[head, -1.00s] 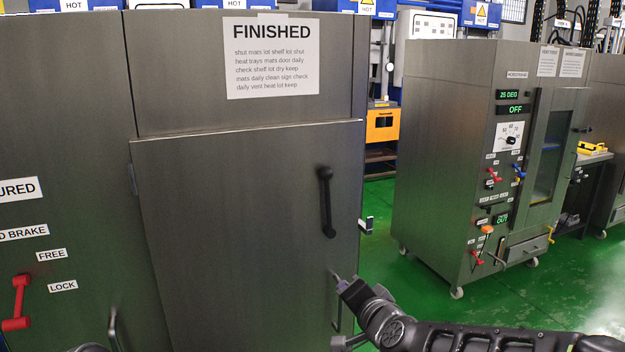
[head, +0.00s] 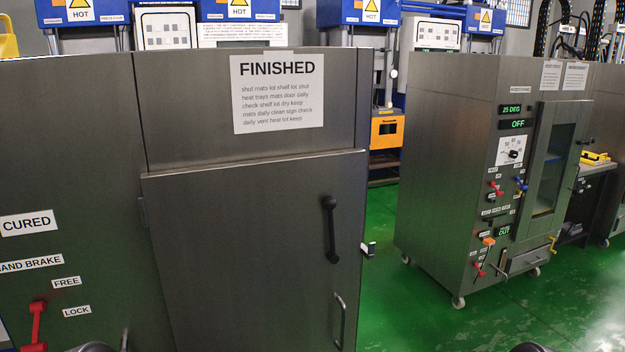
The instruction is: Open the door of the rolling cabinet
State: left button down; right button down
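The rolling cabinet (head: 320,162) is a large grey metal unit with a sign reading FINISHED (head: 278,93) at its top. Its door (head: 250,250) fills the front below and looks closed, flush in its frame. The door has hinges at its left edge, a black lever handle (head: 330,230) near its right edge and a thin metal pull (head: 339,320) below that. Neither gripper shows. Only small dark bits of my arms show at the bottom edge.
A grey panel with a red hand brake lever (head: 37,325) and labels stands at left. A grey oven (head: 450,170) on casters stands to the right. Green floor (head: 400,310) lies open between. Blue presses (head: 370,12) line the back.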

aim_at(241, 248)
jog(key=j+z, duration=0.1)
jog(key=z, duration=0.35)
jog(key=j+z, duration=0.15)
jog(key=z, duration=0.25)
jog(key=j+z, duration=0.2)
jog(key=z, duration=0.25)
jog(key=j+z, duration=0.15)
jog(key=z, duration=0.25)
jog(key=i, duration=0.05)
